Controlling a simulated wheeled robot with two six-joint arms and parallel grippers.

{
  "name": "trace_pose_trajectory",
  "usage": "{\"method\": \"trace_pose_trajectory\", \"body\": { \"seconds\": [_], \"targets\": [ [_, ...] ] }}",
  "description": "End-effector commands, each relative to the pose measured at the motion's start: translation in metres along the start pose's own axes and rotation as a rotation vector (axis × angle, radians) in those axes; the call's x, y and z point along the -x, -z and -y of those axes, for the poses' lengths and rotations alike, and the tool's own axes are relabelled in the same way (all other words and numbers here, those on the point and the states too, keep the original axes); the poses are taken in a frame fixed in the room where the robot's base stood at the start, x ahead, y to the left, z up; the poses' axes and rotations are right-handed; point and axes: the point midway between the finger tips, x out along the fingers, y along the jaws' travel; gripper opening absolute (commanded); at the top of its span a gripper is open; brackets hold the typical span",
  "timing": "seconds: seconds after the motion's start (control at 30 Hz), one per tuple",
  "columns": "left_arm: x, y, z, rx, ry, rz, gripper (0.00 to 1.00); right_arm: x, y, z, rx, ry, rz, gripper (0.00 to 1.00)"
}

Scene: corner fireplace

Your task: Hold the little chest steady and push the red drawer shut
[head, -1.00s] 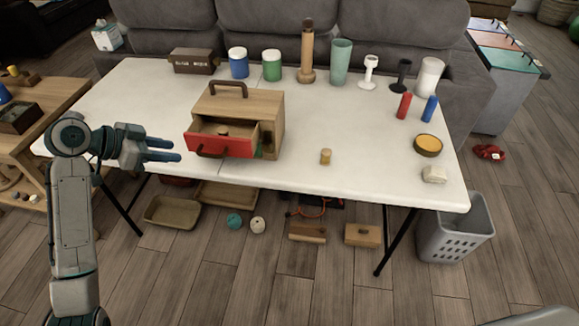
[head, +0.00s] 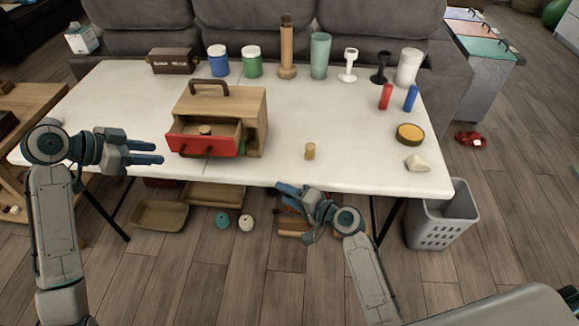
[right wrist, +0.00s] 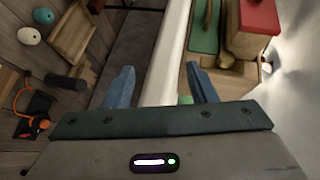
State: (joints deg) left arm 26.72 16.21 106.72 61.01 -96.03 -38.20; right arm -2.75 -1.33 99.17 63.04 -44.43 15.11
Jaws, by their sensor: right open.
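The little wooden chest (head: 257,112) stands on the white table with a dark handle on top. Its red drawer (head: 217,146) sticks out at the front, with a round wooden knob-like thing (head: 205,130) inside. My left gripper (head: 162,153) is open, left of the drawer and apart from it. My right gripper (head: 279,189) is open and empty at the table's front edge, right of and nearer than the chest. In the right wrist view its fingers (right wrist: 162,84) are spread; red, green and wooden parts show at upper right, but I cannot tell them apart clearly.
A small cork-like peg (head: 310,151) stands right of the chest. A dark box (head: 172,61), jars, cups and a wooden post (head: 287,50) line the back. Trays lie under the table.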

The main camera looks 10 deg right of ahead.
Motion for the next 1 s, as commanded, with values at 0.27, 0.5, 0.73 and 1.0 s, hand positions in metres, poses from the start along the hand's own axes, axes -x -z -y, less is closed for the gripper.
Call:
{"method": "trace_pose_trajectory", "body": {
  "seconds": [0.27, 0.5, 0.73, 1.0],
  "targets": [
    [0.0, 0.0, 0.0, 0.0, 0.0, 0.0, 0.36, 0.006, 0.027, 0.08, -0.115, 0.202, -0.008, 0.51],
    [0.0, 0.0, 0.0, 0.0, 0.0, 0.0, 0.36, -0.007, 0.034, 0.091, -0.144, 0.227, -0.016, 0.51],
    [0.0, 0.0, 0.0, 0.0, 0.0, 0.0, 0.36, -0.048, 0.035, 0.101, -0.144, 0.226, -0.014, 0.51],
    [0.0, 0.0, 0.0, 0.0, 0.0, 0.0, 0.36, -0.086, 0.036, 0.107, -0.142, 0.223, -0.015, 0.51]
  ]
}}
